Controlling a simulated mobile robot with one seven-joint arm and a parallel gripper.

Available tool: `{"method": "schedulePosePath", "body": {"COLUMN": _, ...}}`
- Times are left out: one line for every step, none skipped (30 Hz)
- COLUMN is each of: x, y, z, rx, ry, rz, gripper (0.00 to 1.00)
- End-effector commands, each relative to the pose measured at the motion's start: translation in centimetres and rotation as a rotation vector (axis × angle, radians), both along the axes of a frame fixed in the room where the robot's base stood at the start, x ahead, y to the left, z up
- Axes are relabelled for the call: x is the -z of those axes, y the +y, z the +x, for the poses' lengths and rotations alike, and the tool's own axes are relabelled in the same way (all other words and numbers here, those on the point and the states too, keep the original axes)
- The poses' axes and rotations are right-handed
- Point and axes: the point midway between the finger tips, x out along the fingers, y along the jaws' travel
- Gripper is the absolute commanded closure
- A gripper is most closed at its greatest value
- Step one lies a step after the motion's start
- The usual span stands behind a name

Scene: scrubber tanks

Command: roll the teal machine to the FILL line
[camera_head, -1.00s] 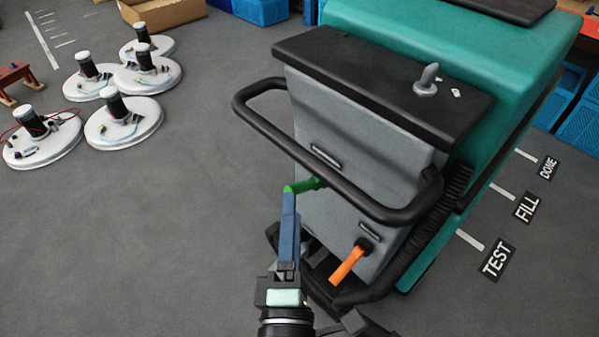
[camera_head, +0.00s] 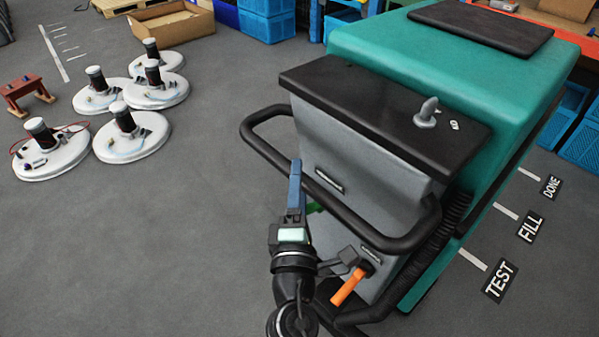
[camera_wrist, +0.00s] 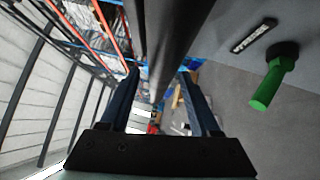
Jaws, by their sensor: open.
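The teal machine (camera_head: 450,62) stands at the right, with a grey rear panel (camera_head: 335,150) and a black loop handle (camera_head: 277,152) facing me. My gripper (camera_head: 295,172) is open at the handle's near bar. In the wrist view the black handle bar (camera_wrist: 178,40) runs between the two spread fingers; I cannot tell whether they touch it. A green lever (camera_wrist: 272,85) on the panel shows in the wrist view, mostly hidden by my arm in the head view. An orange lever (camera_head: 347,287) slants down lower right. The FILL label (camera_head: 531,227) and its line (camera_head: 506,211) lie right of the machine.
The TEST label (camera_head: 500,281) is nearer and the DONE label (camera_head: 551,187) farther along the same side. Several white round discs (camera_head: 130,138) lie at the left beside a small red stool (camera_head: 24,88). Blue bins (camera_head: 582,135) stand at the far right. Floor at left front is clear.

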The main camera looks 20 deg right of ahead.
Motion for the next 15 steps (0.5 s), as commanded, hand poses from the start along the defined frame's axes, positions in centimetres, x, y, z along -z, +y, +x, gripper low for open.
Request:
{"method": "schedulePosePath", "body": {"x": -0.13, "y": -0.19, "z": 0.42, "rx": 0.000, "ry": 0.000, "rz": 0.000, "gripper": 0.37}}
{"method": "schedulePosePath", "body": {"x": -0.14, "y": -0.27, "z": 0.59, "rx": 0.000, "ry": 0.000, "rz": 0.000, "gripper": 0.37}}
{"method": "schedulePosePath", "body": {"x": -0.20, "y": -0.36, "z": 0.76, "rx": 0.000, "ry": -0.001, "rz": 0.000, "gripper": 0.37}}
{"method": "schedulePosePath", "body": {"x": -0.21, "y": -0.40, "z": 0.86, "rx": 0.000, "ry": -0.001, "rz": 0.000, "gripper": 0.37}}
{"method": "schedulePosePath", "body": {"x": -0.18, "y": -0.44, "z": 0.94, "rx": 0.000, "ry": 0.000, "rz": 0.000, "gripper": 0.37}}
{"method": "schedulePosePath", "body": {"x": -0.16, "y": -0.47, "z": 0.99, "rx": 0.000, "ry": 0.000, "rz": 0.000, "gripper": 0.37}}
{"method": "schedulePosePath", "body": {"x": -0.13, "y": -0.48, "z": 1.03, "rx": 0.000, "ry": 0.001, "rz": 0.000, "gripper": 0.37}}
{"method": "schedulePosePath", "body": {"x": -0.12, "y": -0.50, "z": 1.03, "rx": 0.000, "ry": 0.001, "rz": 0.000, "gripper": 0.37}}
{"method": "schedulePosePath", "body": {"x": -0.11, "y": -0.49, "z": 1.04, "rx": 0.000, "ry": 0.001, "rz": 0.000, "gripper": 0.37}}
{"method": "schedulePosePath", "body": {"x": -0.11, "y": -0.49, "z": 1.04, "rx": 0.000, "ry": 0.001, "rz": 0.000, "gripper": 0.37}}
{"method": "schedulePosePath", "body": {"x": -0.11, "y": -0.49, "z": 1.03, "rx": 0.000, "ry": 0.001, "rz": 0.000, "gripper": 0.37}}
{"method": "schedulePosePath", "body": {"x": -0.11, "y": -0.49, "z": 1.03, "rx": 0.000, "ry": 0.001, "rz": 0.000, "gripper": 0.37}}
{"method": "schedulePosePath", "body": {"x": -0.12, "y": -0.49, "z": 1.01, "rx": 0.000, "ry": 0.001, "rz": 0.000, "gripper": 0.37}}
{"method": "schedulePosePath", "body": {"x": -0.12, "y": -0.49, "z": 1.01, "rx": 0.000, "ry": 0.001, "rz": 0.000, "gripper": 0.39}}
{"method": "schedulePosePath", "body": {"x": -0.12, "y": -0.49, "z": 1.01, "rx": 0.000, "ry": 0.001, "rz": 0.000, "gripper": 0.46}}
